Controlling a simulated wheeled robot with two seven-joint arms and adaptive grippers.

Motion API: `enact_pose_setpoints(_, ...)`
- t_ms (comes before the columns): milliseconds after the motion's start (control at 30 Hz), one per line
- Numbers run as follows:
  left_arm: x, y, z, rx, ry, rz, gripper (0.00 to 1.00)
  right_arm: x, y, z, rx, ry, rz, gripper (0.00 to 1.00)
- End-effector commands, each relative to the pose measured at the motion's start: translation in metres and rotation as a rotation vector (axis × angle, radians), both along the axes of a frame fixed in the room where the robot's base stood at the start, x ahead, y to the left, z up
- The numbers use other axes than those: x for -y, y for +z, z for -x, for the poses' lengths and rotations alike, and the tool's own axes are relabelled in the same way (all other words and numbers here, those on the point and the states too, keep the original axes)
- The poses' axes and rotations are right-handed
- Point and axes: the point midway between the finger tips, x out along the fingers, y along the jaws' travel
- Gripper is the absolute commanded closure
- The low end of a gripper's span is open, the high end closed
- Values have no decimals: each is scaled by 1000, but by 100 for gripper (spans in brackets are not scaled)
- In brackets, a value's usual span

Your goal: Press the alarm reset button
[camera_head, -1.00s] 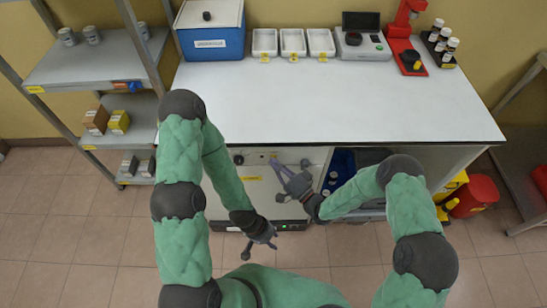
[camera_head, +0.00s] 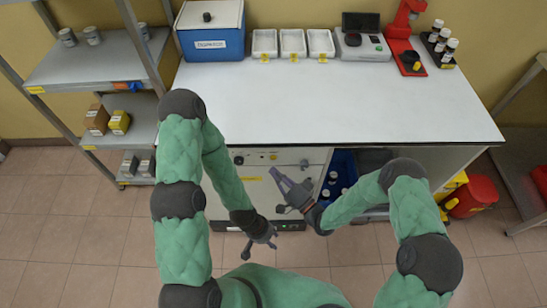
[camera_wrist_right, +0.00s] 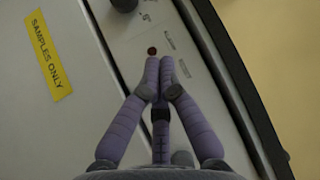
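A small dark red round button (camera_wrist_right: 152,50) shows in the right wrist view on a pale panel (camera_wrist_right: 118,35), with small printed marks beside it. I take it to be the alarm reset button. My right gripper (camera_wrist_right: 160,62) has its purple fingertips together, just below the button in that view; whether they touch it I cannot tell. In the head view my right gripper (camera_head: 277,173) is in front of the cabinet front (camera_head: 258,187) under the table, and the button is not clear there. My left gripper (camera_head: 262,247) is low, clear of the cabinet, its fingers apart and empty.
A black knob (camera_wrist_right: 124,4) and a yellow "SAMPLES ONLY" label (camera_wrist_right: 49,55) are on the cabinet front. A blue bin with bottles (camera_head: 341,165) is right of it. The white tabletop (camera_head: 310,105) is clear in front. A shelf (camera_head: 75,68) stands left.

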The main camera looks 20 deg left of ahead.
Motion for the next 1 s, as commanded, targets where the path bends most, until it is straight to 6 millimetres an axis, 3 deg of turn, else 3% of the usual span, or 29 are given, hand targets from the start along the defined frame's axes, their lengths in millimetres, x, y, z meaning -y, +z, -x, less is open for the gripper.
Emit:
enact_pose_setpoints(367, 0, 4, 0, 0, 0, 0, 60, 8, 0, 27, -1, 0, 0, 100)
enact_pose_setpoints(1000, 0, 4, 0, 0, 0, 0, 60, 8, 0, 29, 1, 0, -1, 100)
